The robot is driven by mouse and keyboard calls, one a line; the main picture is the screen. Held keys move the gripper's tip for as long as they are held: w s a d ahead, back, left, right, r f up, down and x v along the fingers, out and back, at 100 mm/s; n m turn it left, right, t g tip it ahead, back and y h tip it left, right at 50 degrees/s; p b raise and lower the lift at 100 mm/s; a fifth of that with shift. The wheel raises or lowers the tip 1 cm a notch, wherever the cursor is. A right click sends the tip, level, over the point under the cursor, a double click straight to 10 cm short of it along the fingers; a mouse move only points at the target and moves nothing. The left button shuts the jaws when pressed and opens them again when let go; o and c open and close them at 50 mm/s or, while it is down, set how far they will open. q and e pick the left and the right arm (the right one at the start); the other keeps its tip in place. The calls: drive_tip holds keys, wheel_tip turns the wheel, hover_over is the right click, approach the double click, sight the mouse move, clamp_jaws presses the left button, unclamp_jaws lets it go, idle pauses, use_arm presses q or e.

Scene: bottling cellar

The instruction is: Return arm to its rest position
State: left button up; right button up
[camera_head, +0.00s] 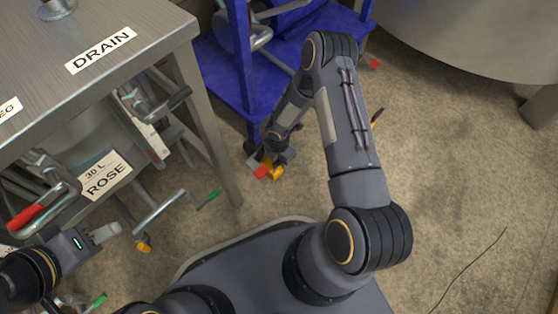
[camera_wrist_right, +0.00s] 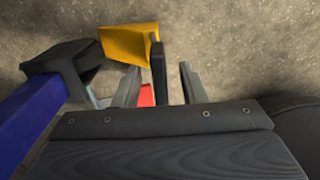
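My right arm rises from my base and bends back down, so its gripper (camera_head: 281,153) hangs low over the floor by the blue cart. In the right wrist view, the two grey fingers of this gripper (camera_wrist_right: 158,86) stand apart. A yellow piece (camera_wrist_right: 130,42) and a small red piece (camera_wrist_right: 147,95) show by the fingers, with a dark upright part seen between them. I cannot tell whether anything touches the fingers. My left gripper (camera_head: 103,233) is at the lower left, beside the steel table; its finger gap is unclear.
The steel table (camera_head: 150,30) with a DRAIN label fills the upper left. Valves and handles (camera_head: 160,215) stick out below it. The blue cart (camera_head: 228,80) stands close to my right gripper. A large steel vessel (camera_head: 470,30) is at upper right. Floor at right is mostly clear, with a thin cable (camera_head: 468,270).

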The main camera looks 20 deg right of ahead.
wheel_tip(320, 180, up, 5)
drive_tip(key=shift+f+p, duration=0.1)
drive_tip(key=shift+p, duration=0.75)
drive_tip(key=shift+r, duration=0.35)
